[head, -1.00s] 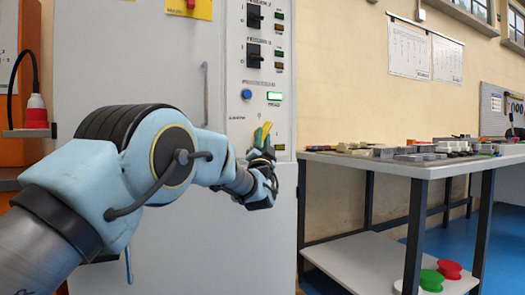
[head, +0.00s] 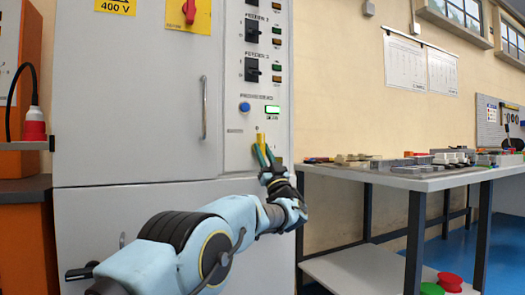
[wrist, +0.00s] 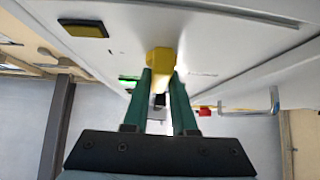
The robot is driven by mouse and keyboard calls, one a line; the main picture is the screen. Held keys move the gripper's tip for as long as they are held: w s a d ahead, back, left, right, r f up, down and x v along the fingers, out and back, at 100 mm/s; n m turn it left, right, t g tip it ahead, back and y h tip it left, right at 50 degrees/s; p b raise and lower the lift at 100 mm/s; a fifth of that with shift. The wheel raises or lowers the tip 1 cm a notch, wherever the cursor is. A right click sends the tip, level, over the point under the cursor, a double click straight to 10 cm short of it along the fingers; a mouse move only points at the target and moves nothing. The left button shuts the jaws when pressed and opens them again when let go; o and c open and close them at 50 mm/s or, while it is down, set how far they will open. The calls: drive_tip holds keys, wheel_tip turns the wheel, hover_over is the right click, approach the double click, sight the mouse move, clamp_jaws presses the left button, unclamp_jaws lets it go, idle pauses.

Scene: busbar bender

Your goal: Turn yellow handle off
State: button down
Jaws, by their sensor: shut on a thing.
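The yellow handle (head: 260,139) is on the lower part of the grey cabinet's control strip, below the lit green indicator. In the wrist view the yellow handle (wrist: 160,61) sits between the tips of my gripper's two green fingers. My gripper (head: 265,156) reaches up to it from below right and is shut on it. In the wrist view the fingers of my gripper (wrist: 160,80) touch the handle from both sides. The handle's lower part is partly hidden by the fingers, and I cannot tell its exact angle.
The cabinet (head: 130,120) has black feeder switches (head: 252,70), a blue button (head: 244,107), a lit green indicator (head: 272,109) and a red knob (head: 189,10). A workbench (head: 400,180) with several small parts stands close on the right. An orange unit (head: 22,230) stands at left.

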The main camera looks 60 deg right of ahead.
idle(0.4)
drive_tip(key=c, duration=0.7)
unclamp_jaws()
drive_tip(key=shift+s, duration=0.1)
drive_tip(key=p+v, duration=0.1)
drive_tip(key=v, duration=0.9)
drive_tip(key=shift+s+a+f, duration=0.15)
drive_tip(key=shift+a+f, duration=0.05)
drive_tip(key=shift+f, duration=0.1)
